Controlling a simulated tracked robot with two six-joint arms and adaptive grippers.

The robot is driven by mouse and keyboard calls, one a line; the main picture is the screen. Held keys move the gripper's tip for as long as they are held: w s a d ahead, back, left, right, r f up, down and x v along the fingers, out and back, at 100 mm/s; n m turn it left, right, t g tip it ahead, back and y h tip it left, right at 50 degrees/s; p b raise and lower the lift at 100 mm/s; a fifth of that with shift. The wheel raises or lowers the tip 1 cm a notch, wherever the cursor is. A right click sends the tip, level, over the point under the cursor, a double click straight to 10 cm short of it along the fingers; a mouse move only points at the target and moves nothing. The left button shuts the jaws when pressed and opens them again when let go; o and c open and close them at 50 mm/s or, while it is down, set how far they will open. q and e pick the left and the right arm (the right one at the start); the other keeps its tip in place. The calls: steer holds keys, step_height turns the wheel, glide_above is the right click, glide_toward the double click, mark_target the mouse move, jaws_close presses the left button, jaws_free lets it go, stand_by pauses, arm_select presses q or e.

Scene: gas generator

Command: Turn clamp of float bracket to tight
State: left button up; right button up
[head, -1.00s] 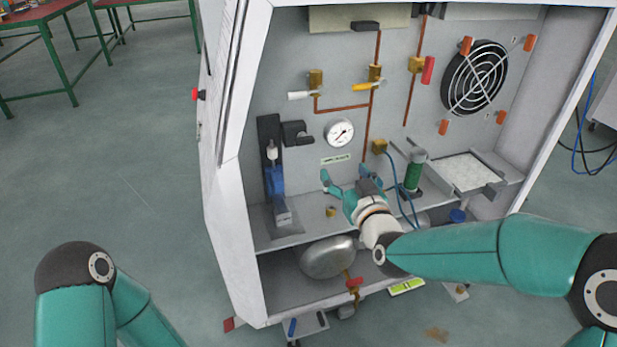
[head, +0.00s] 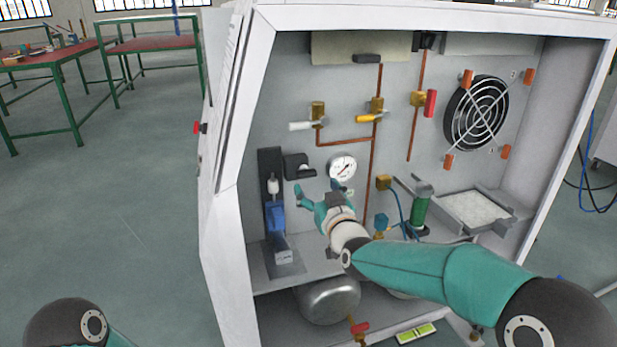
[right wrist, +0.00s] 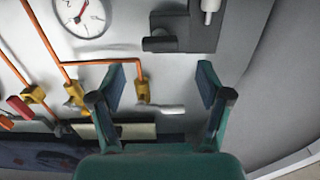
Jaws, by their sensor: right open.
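A tall black bracket (head: 270,165) with a blue body (head: 273,215) and a white cylinder (head: 272,186) stands upright at the cabinet's left back wall. A smaller black block with a lever-like part (head: 297,166) sits beside it. It also shows in the right wrist view (right wrist: 165,42). I cannot tell for sure which part is the float bracket's clamp. My right gripper (head: 320,191) is open and empty, right of the blue body and below the gauge. In the right wrist view its fingers (right wrist: 163,95) are spread, apart from the black block. My left gripper is out of view.
A round gauge (head: 342,168) is close above my right gripper. Copper pipes carry a white-handled valve (head: 303,125) and a yellow-handled valve (head: 370,118). A green cylinder (head: 421,207) stands right. A metal tank (head: 330,300) lies under the shelf. The cabinet's left wall (head: 232,200) borders the space.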

mark_target(308, 175)
steer(key=shift+x, duration=3.45)
steer(key=shift+f, duration=0.1)
steer(key=c, duration=1.2)
steer(key=shift+o, duration=0.2)
